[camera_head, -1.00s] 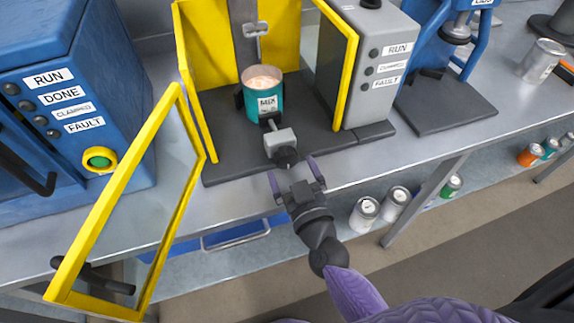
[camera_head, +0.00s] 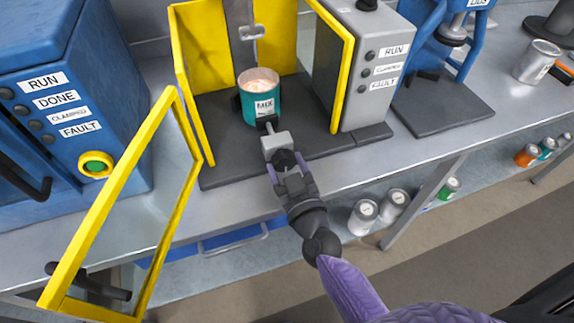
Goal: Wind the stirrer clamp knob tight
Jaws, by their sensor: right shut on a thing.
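The stirrer clamp (camera_head: 278,143) is a grey block with a dark knob (camera_head: 285,160) on its near side. It is in front of a teal can (camera_head: 261,105) labelled MIX, which stands upright on the dark base plate inside the yellow-framed stirrer (camera_head: 195,75). My right gripper (camera_head: 284,166) is shut on the dark knob, its fingers on either side and partly hiding it. The can's open top shows pale contents. My left gripper is not in view.
The stirrer's yellow-framed door (camera_head: 125,200) stands open at the front left. A blue machine (camera_head: 70,90) with a green button is to the left, and a blue stand (camera_head: 440,105) to the right. Several cans sit on the shelf below the bench (camera_head: 330,180).

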